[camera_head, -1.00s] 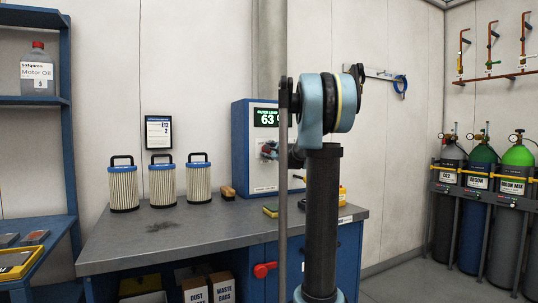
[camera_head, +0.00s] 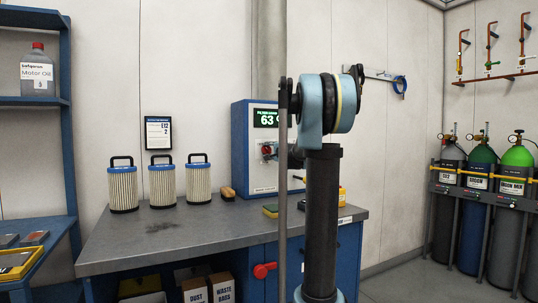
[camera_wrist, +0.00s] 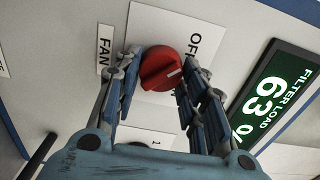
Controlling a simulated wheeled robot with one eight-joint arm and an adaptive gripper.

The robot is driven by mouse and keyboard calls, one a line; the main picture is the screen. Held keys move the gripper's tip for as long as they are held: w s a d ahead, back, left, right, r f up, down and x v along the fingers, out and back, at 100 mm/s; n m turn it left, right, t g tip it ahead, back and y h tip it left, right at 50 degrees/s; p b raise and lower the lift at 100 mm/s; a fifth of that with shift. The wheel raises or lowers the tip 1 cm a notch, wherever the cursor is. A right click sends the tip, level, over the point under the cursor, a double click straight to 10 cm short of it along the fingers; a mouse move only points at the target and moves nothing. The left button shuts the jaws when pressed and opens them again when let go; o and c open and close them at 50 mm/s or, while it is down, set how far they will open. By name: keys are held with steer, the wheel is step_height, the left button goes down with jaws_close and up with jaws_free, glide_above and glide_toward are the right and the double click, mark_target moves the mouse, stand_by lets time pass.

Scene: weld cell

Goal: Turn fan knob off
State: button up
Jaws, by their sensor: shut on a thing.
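The red fan knob (camera_wrist: 160,68) sits on a white plate in the wrist view, beside a "FAN" label (camera_wrist: 105,55). It also shows small and red in the head view (camera_head: 267,149). My gripper (camera_wrist: 163,76) is around the knob, one finger on each side, and shut on it. The knob's white mark points right and slightly up in the wrist view, toward the side with the partly hidden "OF…" lettering (camera_wrist: 193,25). My arm hides part of the control box (camera_head: 240,150) in the head view.
A green display (camera_wrist: 275,95) reading filter load 63 % is close to the right finger. Several filters (camera_head: 162,184), a brush (camera_head: 228,193) and a yellow item (camera_head: 271,211) are on the workbench (camera_head: 190,230). Gas cylinders (camera_head: 478,210) stand at the right.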

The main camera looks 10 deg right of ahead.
steer(key=shift+s+a+f, duration=0.1)
steer(key=shift+f, duration=0.05)
steer(key=o, duration=1.1)
steer(key=v, duration=1.1)
steer(key=shift+s, duration=0.3)
steer(key=shift+s, duration=0.1)
